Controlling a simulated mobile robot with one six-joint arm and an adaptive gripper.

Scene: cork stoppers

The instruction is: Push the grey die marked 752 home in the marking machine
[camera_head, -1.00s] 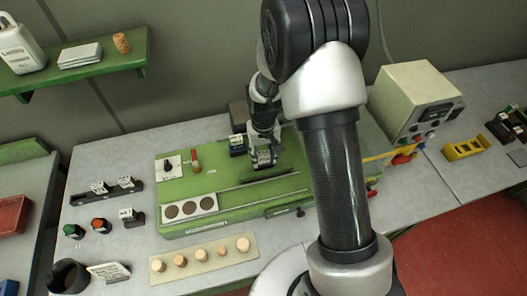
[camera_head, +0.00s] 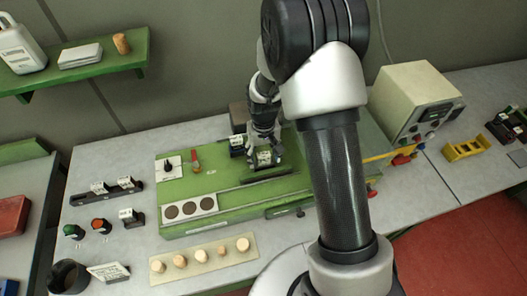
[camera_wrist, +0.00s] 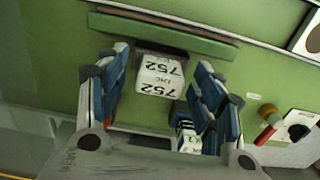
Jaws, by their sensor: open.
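The grey die marked 752 (camera_wrist: 158,77) has a white label on top and sits on the green marking machine (camera_head: 228,181), close to a dark green bar (camera_wrist: 160,32). My gripper (camera_wrist: 163,68) is open, with one blue-padded finger on each side of the die. Narrow gaps seem to show between the die and the fingers. In the head view my gripper (camera_head: 265,160) is low over the machine, and the die's label (camera_head: 264,158) shows between the fingers. Whether the die touches the bar or a stop is unclear.
A red-handled lever (camera_head: 195,161) and a black knob (camera_head: 168,166) are to the left. A strip of corks (camera_head: 203,259) lies in front. A cream control box (camera_head: 416,98) stands to the right.

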